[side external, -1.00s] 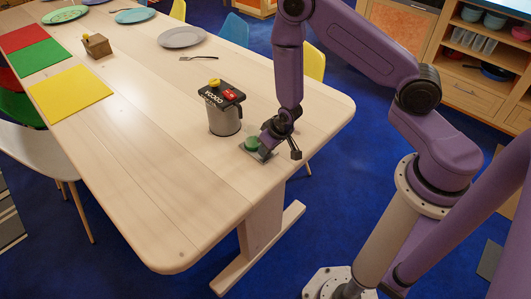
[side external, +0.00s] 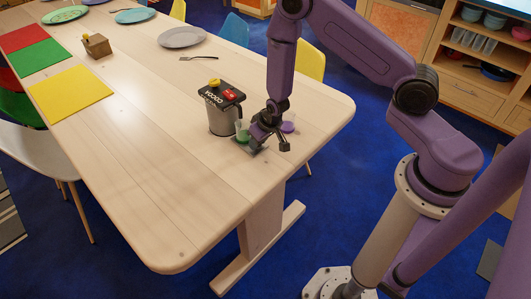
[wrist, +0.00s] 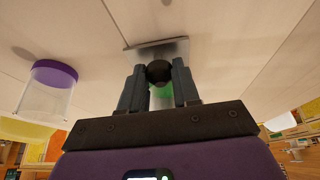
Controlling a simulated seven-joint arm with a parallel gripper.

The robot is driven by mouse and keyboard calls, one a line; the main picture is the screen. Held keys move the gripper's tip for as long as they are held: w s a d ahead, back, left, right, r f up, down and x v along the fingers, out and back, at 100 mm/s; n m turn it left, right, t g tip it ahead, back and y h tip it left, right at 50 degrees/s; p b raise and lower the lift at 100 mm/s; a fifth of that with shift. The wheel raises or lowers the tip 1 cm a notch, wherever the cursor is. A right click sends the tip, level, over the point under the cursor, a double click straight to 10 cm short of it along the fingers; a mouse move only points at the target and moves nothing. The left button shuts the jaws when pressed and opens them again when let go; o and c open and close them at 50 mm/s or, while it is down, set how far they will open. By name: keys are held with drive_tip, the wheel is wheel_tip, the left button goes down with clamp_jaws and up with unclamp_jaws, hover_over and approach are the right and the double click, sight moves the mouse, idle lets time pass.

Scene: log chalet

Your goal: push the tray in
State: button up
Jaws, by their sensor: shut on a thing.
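My gripper (wrist: 159,88) is low over the near right part of the table, its fingers closed around a dark round knob (wrist: 159,71). A small grey plate-like piece (wrist: 158,47), which may be the tray, lies just beyond the fingertips in the wrist view. In the side view its grey edge shows under my gripper (side external: 262,138). A green-topped piece (side external: 243,135) stands just left of my gripper, and green shows between the fingers in the wrist view. Most of the tray is hidden by my fingers, so I cannot tell how far in it is.
Bare table lies in front; a fork (side external: 198,58) and plate (side external: 181,37) lie behind.

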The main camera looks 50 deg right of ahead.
drive_tip(key=shift+w, duration=0.55)
drive_tip(key=o, duration=1)
drive_tip(key=shift+r, duration=2.95)
